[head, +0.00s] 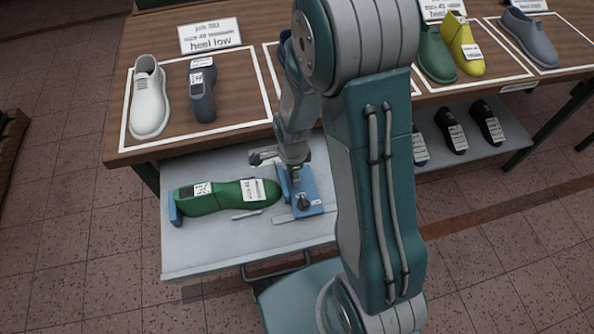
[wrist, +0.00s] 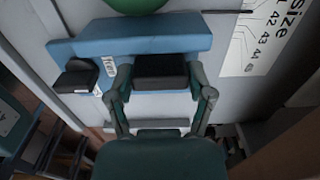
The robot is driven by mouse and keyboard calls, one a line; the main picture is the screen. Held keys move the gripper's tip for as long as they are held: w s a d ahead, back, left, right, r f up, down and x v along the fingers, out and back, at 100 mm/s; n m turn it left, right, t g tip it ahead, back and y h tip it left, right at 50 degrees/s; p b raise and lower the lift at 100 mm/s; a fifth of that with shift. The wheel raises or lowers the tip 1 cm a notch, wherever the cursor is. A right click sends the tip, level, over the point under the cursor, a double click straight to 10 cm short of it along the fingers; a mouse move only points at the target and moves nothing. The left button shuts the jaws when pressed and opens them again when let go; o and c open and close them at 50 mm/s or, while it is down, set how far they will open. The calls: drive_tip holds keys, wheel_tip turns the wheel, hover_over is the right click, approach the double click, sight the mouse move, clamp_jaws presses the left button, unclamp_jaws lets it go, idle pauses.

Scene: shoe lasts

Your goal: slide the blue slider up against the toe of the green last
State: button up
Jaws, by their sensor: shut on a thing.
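The green last (head: 228,196) lies on its side in the pulled-out grey drawer, its left end by a small blue stop (head: 175,208). Its right end, the toe, is at the blue slider (head: 312,192); any gap there is too small to tell. In the wrist view, the edge of the green last (wrist: 138,5) shows just beyond the blue slider (wrist: 150,38). My gripper (wrist: 161,85) is shut on the slider's black block (wrist: 160,70), one finger on each side. A second black knob (wrist: 75,82) stands on the slider. In the head view my gripper (head: 296,176) is partly hidden.
The grey drawer (head: 205,255) has free room in front of the last. A white size scale (wrist: 262,40) lies beside the slider. The wooden table (head: 120,150) behind holds a white shoe (head: 149,98), a dark last (head: 202,92) and other shoes. More dark lasts (head: 452,132) sit on a lower shelf.

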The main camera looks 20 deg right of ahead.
drive_tip(key=o, duration=1.3)
wheel_tip(320, 180, up, 12)
drive_tip(key=shift+f, duration=0.1)
drive_tip(key=s+r+n+t, duration=0.2)
drive_tip(key=s+r+n, duration=0.5)
drive_tip(key=r+n, duration=0.2)
drive_tip(key=s+d+r+n+t, duration=0.1)
drive_tip(key=s+r+n+t, duration=0.2)
drive_tip(key=s+r+n, duration=0.4)
wheel_tip(320, 180, up, 2)
drive_tip(key=n, duration=0.2)
drive_tip(key=shift+n+t, duration=0.3)
drive_tip(key=shift+n, duration=0.1)
